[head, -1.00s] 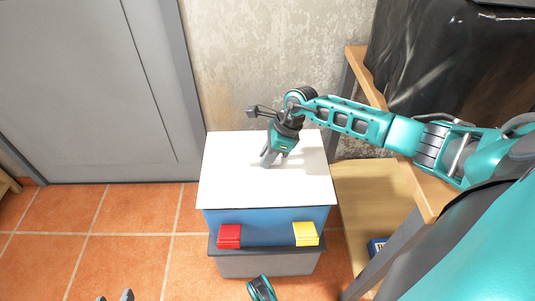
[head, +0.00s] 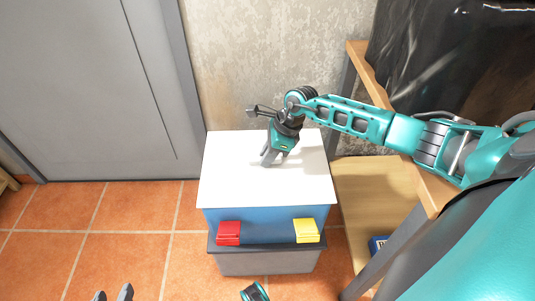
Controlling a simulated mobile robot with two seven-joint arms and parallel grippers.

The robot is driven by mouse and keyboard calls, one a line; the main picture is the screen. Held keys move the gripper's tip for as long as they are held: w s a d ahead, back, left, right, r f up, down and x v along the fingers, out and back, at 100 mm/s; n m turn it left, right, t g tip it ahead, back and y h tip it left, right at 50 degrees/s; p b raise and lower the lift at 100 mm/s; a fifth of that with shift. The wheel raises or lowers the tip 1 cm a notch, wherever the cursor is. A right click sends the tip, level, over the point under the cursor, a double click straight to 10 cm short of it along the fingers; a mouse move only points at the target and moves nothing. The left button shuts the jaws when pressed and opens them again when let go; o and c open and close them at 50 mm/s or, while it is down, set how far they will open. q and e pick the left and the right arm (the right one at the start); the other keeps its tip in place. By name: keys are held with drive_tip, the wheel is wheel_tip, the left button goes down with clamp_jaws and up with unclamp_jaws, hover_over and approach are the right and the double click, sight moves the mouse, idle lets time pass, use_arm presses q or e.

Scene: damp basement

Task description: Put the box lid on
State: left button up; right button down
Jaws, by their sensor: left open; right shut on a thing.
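The box (head: 265,222) is blue and stands in front of the wall, with a red latch (head: 228,234) and a yellow latch (head: 306,231) on its front. The flat white box lid (head: 230,180) covers its top and overhangs the front slightly. I cannot tell whether a small gap is left under the lid. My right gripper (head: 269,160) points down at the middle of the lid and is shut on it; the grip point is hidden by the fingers. My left gripper (head: 113,294) shows only its fingertips at the bottom edge, apart and empty, left of the box.
The box stands on a grey base (head: 265,262). A wooden shelf unit (head: 372,200) stands close on the right, with a black sheet (head: 450,60) above and a small blue item (head: 377,245) low down. A grey door (head: 90,90) is at the left. The tiled floor (head: 130,240) there is clear.

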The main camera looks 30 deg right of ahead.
drive_tip(key=c, duration=1)
unclamp_jaws()
drive_tip(key=shift+r, duration=0.15)
drive_tip(key=p+v, duration=0.5)
drive_tip(key=v, duration=0.1)
drive_tip(key=shift+s+d+r+p, duration=0.15)
drive_tip(key=shift+d+r+p, duration=0.1)
drive_tip(key=shift+r+p, duration=0.25)
use_arm(q)
drive_tip(key=r, duration=0.1)
drive_tip(key=a+r, duration=0.1)
drive_tip(key=r, duration=0.1)
drive_tip(key=shift+s+a+r+y, duration=0.15)
drive_tip(key=shift+s+r+y, duration=0.1)
drive_tip(key=shift+s+y, duration=0.05)
